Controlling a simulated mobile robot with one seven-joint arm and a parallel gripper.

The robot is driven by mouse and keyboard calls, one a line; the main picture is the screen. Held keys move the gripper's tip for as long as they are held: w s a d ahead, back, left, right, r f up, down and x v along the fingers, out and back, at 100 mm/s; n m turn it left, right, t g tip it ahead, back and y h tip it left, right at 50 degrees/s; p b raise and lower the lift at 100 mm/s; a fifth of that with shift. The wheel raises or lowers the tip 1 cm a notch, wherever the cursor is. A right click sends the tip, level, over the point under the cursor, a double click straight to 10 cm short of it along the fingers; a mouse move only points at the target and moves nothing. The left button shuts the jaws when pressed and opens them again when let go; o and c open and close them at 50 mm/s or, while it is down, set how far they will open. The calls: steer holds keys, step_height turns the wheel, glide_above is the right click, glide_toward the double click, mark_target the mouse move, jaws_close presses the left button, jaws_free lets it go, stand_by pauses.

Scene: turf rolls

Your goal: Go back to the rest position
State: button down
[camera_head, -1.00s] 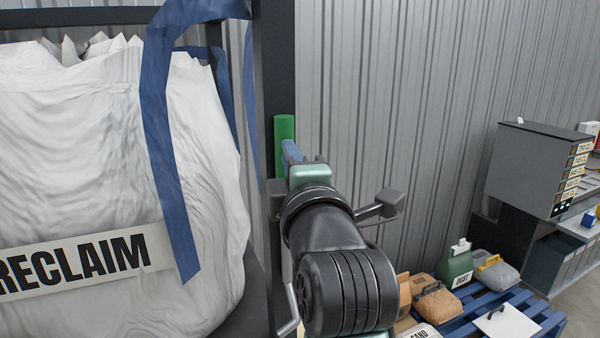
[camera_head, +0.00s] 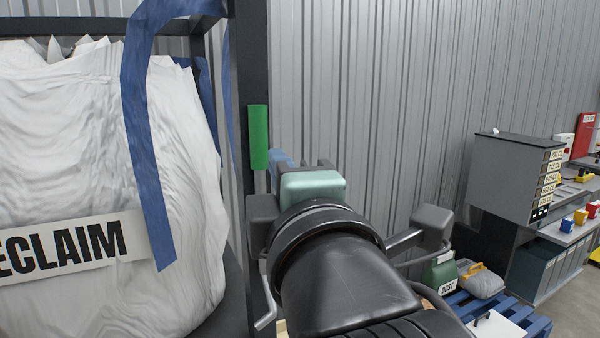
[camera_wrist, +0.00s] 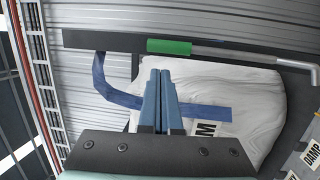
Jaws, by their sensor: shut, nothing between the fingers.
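My gripper (camera_wrist: 161,97) points at the big white bag in the wrist view, its two blue fingers together with nothing between them. In the head view only a bit of the blue fingers (camera_head: 281,160) shows past the pale green wrist housing, just right of the dark frame post. The green sleeve (camera_head: 258,137) is on that post, just beyond the fingers in the picture. It also shows in the wrist view (camera_wrist: 169,47), on a bar above the fingertips. I cannot tell the gap between fingers and sleeve.
The white bag (camera_head: 60,180) marked RECLAIM, with a blue strap (camera_head: 143,150), fills the left side. A grey cabinet (camera_head: 515,175) stands at the right. Corrugated wall lies behind.

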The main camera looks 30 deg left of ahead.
steer(key=s+d+r+m+t+h, duration=0.3)
steer(key=d+r+m+t+h, duration=0.2)
steer(key=d+m, duration=0.4)
steer(key=s+d+r+m+t+h, duration=0.3)
steer(key=d+r+m+t+h, duration=0.2)
steer(key=d+m, duration=0.5)
steer(key=m+t+h, duration=0.2)
steer(key=m+t, duration=0.1)
steer(key=m, duration=0.3)
steer(key=shift+m+h+b, duration=0.3)
steer(key=shift+m+b, duration=0.1)
steer(key=shift+s+a, duration=0.1)
